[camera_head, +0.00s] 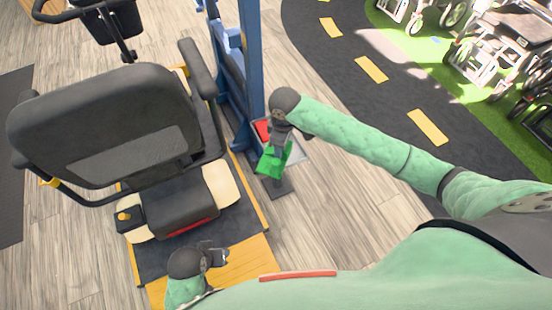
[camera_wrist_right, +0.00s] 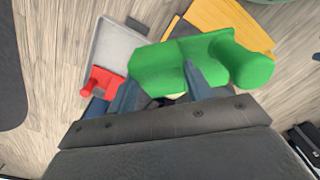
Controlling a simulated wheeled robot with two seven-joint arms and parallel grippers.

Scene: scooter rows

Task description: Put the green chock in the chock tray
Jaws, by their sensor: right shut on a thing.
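The green chock (camera_head: 270,164) is held between the fingers of my right gripper (camera_head: 277,150). In the right wrist view the green chock (camera_wrist_right: 160,68) lies across both fingertips (camera_wrist_right: 165,90), its rounded end to the right. The grey chock tray (camera_head: 294,154) shows behind the chock, partly hidden by it and by my gripper. In the wrist view the tray (camera_wrist_right: 113,48) is left of the chock, which overlaps its edge; the height between them is unclear. A red chock (camera_head: 263,131) sits at the tray's far left. My left gripper (camera_head: 217,257) is low, apart from these things; its jaw opening is unclear.
A scooter with a dark grey seat (camera_head: 100,120) stands at the left on a platform with a yellow ramp (camera_head: 245,262). A blue post (camera_head: 250,60) rises just behind the tray. Wheelchairs (camera_head: 510,40) stand at the far right. Floor right of the tray is clear.

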